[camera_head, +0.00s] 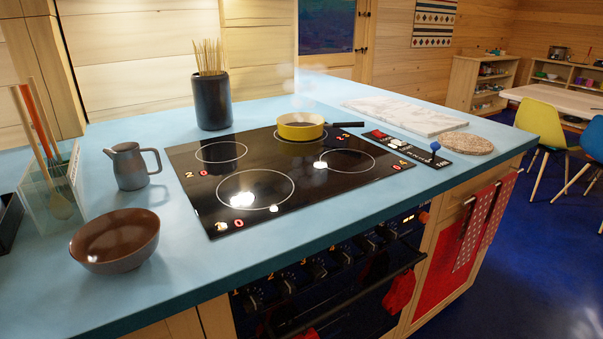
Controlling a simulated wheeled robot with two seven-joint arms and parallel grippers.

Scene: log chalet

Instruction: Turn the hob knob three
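The black glass hob (270,165) is set into the blue worktop, with four ring-marked zones and red digits at its edges. A yellow pan (300,132) with a dark handle sits on the back zone, and faint steam rises above it. A row of dark knobs (288,284) runs along the black front panel below the worktop edge, with orange numbers above some of them. The third knob from the left (317,270) is small and dark, and its pointer direction cannot be read. Neither of my grippers is in view.
A brown bowl (116,240), a grey jug (131,166), a dark holder of sticks (212,101) and a clear utensil box (50,190) stand left of the hob. A blue-topped lever panel (410,145) lies right. An oven handle (350,292) juts out below the knobs.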

